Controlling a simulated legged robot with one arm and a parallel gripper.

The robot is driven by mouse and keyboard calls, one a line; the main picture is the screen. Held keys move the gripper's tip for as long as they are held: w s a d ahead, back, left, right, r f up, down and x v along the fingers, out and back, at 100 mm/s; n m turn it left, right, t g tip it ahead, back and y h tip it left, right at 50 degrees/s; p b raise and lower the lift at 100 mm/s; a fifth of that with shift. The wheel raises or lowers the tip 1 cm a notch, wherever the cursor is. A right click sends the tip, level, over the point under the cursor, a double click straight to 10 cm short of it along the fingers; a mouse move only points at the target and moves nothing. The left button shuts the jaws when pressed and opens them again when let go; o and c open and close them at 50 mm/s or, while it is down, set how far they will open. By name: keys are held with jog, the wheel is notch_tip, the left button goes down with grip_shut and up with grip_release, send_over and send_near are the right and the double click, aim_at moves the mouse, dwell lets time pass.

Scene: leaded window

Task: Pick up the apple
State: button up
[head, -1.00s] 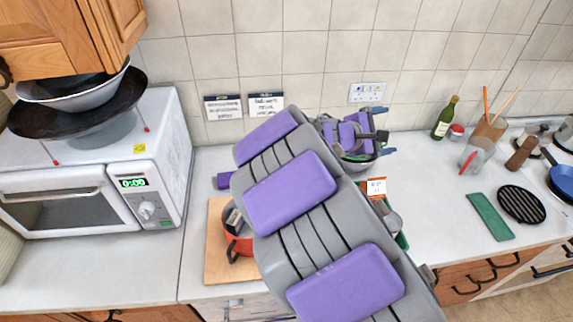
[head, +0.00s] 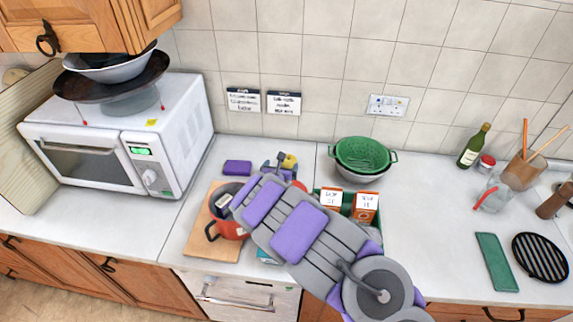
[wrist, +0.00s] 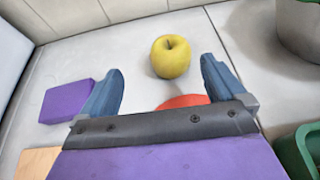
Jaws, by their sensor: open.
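The yellow apple (wrist: 171,58) sits on the white counter in the wrist view, just beyond and between my fingertips. In the head view the apple (head: 289,160) shows small, partly covered by my gripper (head: 279,164). In the wrist view my gripper (wrist: 161,68) is open, with its two blue fingers spread apart and nothing between them. I cannot tell the exact gap from fingers to apple.
A purple block (head: 237,167) lies left of the gripper. A red object (wrist: 183,101) is partly hidden behind the gripper's edge. A red pot (head: 227,230) stands on a wooden board (head: 196,240). A green colander (head: 361,153) and a green crate (head: 376,212) with orange boxes are to the right.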

aim_at(286, 161)
jog(key=w+d, duration=0.1)
jog(key=w+d+f, duration=0.1)
jog(key=w, duration=0.1)
jog(key=shift+w+d+f, duration=0.15)
jog(key=shift+d, duration=0.1)
jog(key=shift+w+f, duration=0.25)
jog(key=shift+w, duration=0.4)
jog(key=shift+w+a+f+b, duration=0.3)
jog(key=shift+w+a, duration=0.1)
jog(key=shift+a, duration=0.3)
jog(key=w+f, duration=0.1)
jog(key=w+d+f, duration=0.1)
jog(key=w, duration=0.1)
jog(key=shift+w+d, duration=0.2)
jog(key=shift+w, duration=0.1)
jog(key=shift+w+f, duration=0.15)
jog(key=shift+w, duration=0.1)
jog(key=shift+a, duration=0.5)
jog(key=shift+c, duration=0.3)
jog(key=shift+d, duration=0.5)
jog(key=c, duration=0.7)
jog(key=shift+a, duration=0.15)
jog(key=c, duration=0.3)
jog(key=shift+a, duration=0.2)
